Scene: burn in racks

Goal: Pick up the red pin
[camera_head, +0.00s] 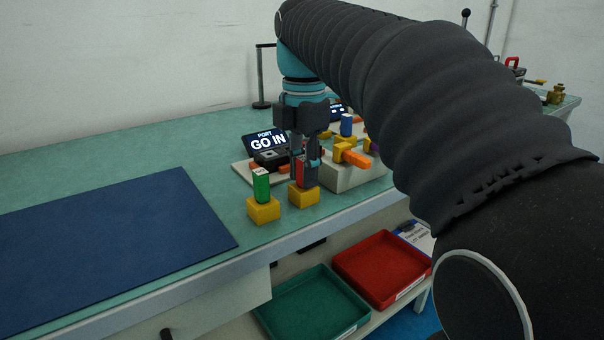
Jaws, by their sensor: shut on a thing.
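The red pin (300,172) stands upright in a yellow block (304,197) near the front edge of the green bench top. My gripper (306,172) points down over that block and is shut on the red pin. The fingers hide part of the pin, and I cannot tell whether its lower end is clear of the block.
A green pin (261,186) stands in another yellow block (263,210) to the left. A "GO IN" display (265,140) and a pale fixture (352,178) with yellow and orange parts are close by. A blue mat (110,240) lies left. Green (315,305) and red (385,268) trays sit below.

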